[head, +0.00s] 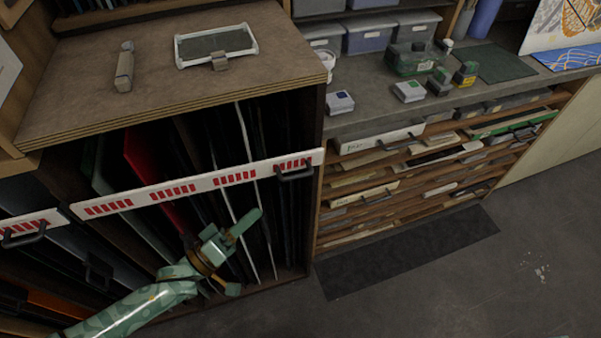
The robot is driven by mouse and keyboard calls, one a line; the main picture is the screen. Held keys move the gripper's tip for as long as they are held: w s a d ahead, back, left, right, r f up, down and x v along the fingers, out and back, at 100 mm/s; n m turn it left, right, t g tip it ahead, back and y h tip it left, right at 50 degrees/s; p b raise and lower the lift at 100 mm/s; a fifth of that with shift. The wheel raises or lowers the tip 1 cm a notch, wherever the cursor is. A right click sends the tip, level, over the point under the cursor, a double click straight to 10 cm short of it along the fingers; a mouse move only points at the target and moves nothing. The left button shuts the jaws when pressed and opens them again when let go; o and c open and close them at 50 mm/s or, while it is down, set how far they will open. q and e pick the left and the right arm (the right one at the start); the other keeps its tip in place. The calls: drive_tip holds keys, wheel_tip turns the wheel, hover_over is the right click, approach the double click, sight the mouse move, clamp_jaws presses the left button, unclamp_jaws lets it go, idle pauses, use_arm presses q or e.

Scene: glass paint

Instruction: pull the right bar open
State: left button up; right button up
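The right bar (203,184) is a white strip with red printed blocks, running across the front of an upright rack of sheets. Its dark handle (295,173) is at its right end, near the cabinet's right post. The bar lies across the rack front. My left gripper (249,252) is in front of the rack, below the bar and down-left of the handle. Its green fingers are spread apart with nothing between them, and it does not appear to touch the handle. My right gripper is out of view.
A second white bar (28,226) with a dark handle is at the far left. A wooden top (170,75) above the rack holds a framed tray (215,46). Shallow drawers (400,165) stand to the right. A dark mat (405,250) lies on open floor.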

sight(296, 175)
use_arm(q)
drive_tip(key=x, duration=1.3)
drive_tip(key=shift+w+d+r, duration=0.1)
drive_tip(key=shift+w, duration=0.1)
clamp_jaws()
